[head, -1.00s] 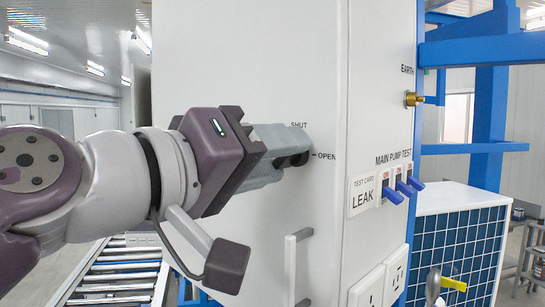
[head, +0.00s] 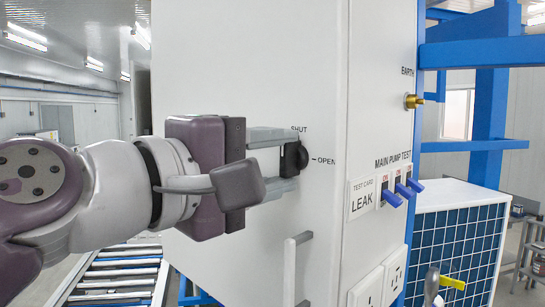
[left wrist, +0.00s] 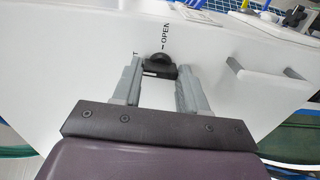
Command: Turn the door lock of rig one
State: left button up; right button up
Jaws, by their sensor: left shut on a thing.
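The door lock of rig one is a round black knob (head: 293,158) on the white door panel (head: 250,65), with SHUT printed above it and OPEN to its right. My left gripper (head: 288,161) is shut on the knob, with one grey finger above it and one below. In the left wrist view the knob (left wrist: 160,66) sits between the two fingertips (left wrist: 158,75), near the OPEN label. The fingers partly cover the SHUT label. My right gripper is not in view.
A pale door handle (head: 297,262) stands out below the lock. On the side face are a LEAK test card (head: 362,198), blue switches (head: 404,190), sockets (head: 394,275) and a brass earth stud (head: 413,101). A roller conveyor (head: 115,275) lies at lower left.

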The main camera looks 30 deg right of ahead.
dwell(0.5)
pick_arm(q)
jog(key=o, duration=1.1)
jog(key=shift+c, duration=0.2)
jog(key=b+v, duration=0.1)
jog(key=v, duration=1.1)
jog(key=shift+a, duration=0.25)
